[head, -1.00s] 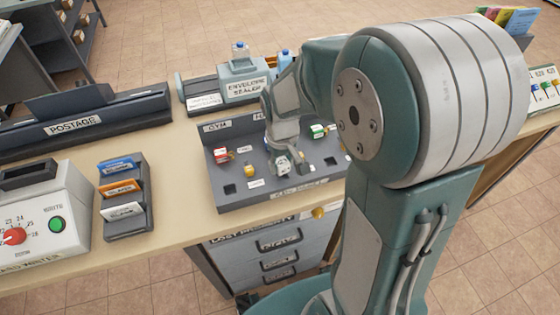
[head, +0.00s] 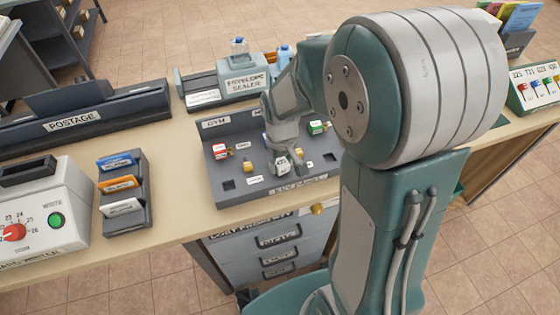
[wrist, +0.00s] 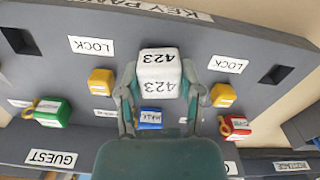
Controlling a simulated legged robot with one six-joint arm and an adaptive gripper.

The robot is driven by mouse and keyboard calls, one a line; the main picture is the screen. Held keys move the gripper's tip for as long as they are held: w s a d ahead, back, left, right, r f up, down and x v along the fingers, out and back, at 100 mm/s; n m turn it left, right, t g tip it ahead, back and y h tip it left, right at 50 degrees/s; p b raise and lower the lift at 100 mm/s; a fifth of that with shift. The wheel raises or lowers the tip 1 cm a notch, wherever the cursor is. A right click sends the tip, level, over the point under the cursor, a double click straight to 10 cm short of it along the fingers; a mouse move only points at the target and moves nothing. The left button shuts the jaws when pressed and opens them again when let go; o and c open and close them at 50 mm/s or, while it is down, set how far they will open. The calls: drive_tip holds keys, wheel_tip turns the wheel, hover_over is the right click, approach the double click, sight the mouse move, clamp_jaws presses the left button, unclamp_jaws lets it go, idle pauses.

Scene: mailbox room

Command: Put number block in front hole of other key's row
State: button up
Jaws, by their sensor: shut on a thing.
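My gripper (wrist: 158,92) is shut on a white number block (wrist: 159,72) marked 423. In the head view the block (head: 283,164) is at the front middle of the grey key panel (head: 258,192). A blue key tag (wrist: 150,119) lies between my fingers, beyond the block. A red key tag (head: 221,152) with a yellow lock (head: 247,168) is in the left row. A green key tag (head: 317,127) is in the right row. Front holes show at the left (head: 228,184) and at one side in the wrist view (wrist: 20,40). The block hides any hole beneath it; whether it is seated I cannot tell.
A postage rack (head: 85,121) and a card holder (head: 122,208) are to the left. A drawer unit (head: 275,243) is below the counter.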

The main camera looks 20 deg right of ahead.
drive_tip(key=o, duration=1)
drive_tip(key=shift+f, duration=0.1)
drive_tip(key=shift+r, duration=3.5)
drive_tip(key=shift+s+r, duration=0.2)
drive_tip(key=shift+r, duration=0.1)
drive_tip(key=s+r+t, duration=0.2)
drive_tip(key=s+r, duration=0.1)
drive_tip(key=s, duration=0.1)
drive_tip(key=s+r+m+t, duration=0.1)
drive_tip(key=s+r, duration=0.3)
drive_tip(key=s, duration=0.1)
drive_tip(key=s+r+m+t, duration=0.1)
drive_tip(key=s+r+t, duration=0.1)
drive_tip(key=s+r, duration=0.2)
drive_tip(key=shift+s+t, duration=0.3)
drive_tip(key=shift+s, duration=0.1)
